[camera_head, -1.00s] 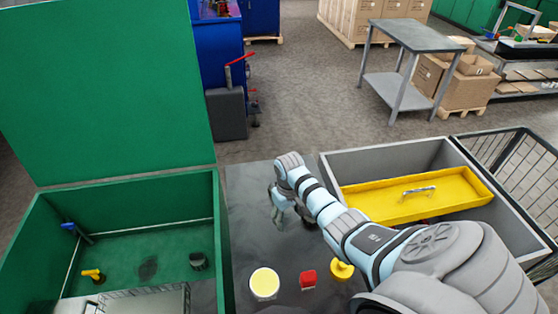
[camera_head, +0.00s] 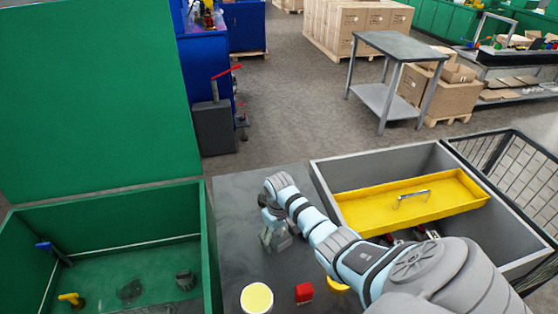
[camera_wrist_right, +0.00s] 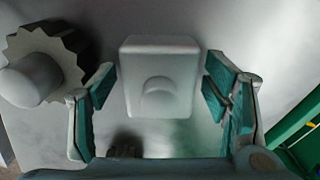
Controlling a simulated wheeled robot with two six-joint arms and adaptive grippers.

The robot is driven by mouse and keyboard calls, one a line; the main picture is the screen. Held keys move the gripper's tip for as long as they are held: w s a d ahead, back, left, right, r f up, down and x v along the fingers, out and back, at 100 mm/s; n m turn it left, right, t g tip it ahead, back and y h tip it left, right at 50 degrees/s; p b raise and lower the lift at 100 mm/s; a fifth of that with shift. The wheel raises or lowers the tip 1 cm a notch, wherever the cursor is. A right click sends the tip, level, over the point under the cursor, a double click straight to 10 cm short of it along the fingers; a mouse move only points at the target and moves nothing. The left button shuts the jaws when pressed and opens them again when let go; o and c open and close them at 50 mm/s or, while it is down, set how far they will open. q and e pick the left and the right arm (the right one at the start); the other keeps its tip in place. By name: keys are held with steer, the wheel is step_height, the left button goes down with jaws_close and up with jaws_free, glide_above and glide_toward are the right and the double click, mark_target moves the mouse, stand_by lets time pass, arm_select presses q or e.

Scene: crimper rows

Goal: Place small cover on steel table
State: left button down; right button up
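My right gripper (camera_head: 277,238) is low over the grey tabletop (camera_head: 235,215), between the green bin and the grey tray. In the right wrist view it (camera_wrist_right: 160,95) is open, its teal pads on either side of a pale, rounded-square piece with a round boss (camera_wrist_right: 158,58), likely the small cover. Narrow gaps show between the pads and this piece, and no firm grip shows. In the head view I cannot make the piece out, as the gripper hides that spot. My left gripper is not in view.
A toothed, knobbed part (camera_wrist_right: 45,70) lies beside the pale piece.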

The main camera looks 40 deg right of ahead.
mark_target(279, 232)
steer(key=shift+r, duration=0.1)
steer(key=shift+r, duration=0.3)
step_height(279, 232, up, 12)
steer(key=p, duration=0.2)
steer(key=shift+f+p, duration=0.1)
steer(key=shift+p, duration=0.25)
steer(key=shift+s, duration=0.1)
